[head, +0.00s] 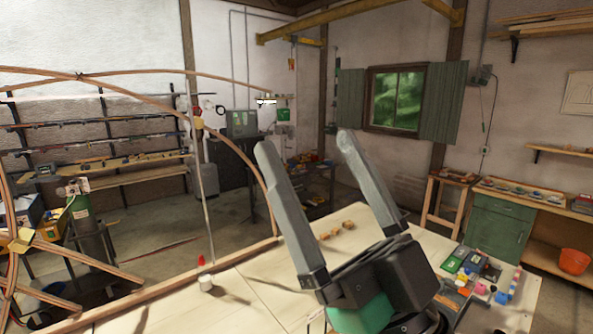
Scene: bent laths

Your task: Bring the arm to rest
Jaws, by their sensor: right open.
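My right gripper (306,146) stands up large in the right middle of the head view. Its two grey fingers are spread wide apart and nothing is between them. It is above the pale worktable (258,300), with its fingertips pointing up and away. My left gripper is not in view. Bent wooden laths (150,98) form arches on the left. One lath comes down to the table's far edge, left of my right gripper, and appears apart from it.
Boxes and small coloured items (480,287) crowd the table's right end. A thin upright rod (203,190) rises left.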

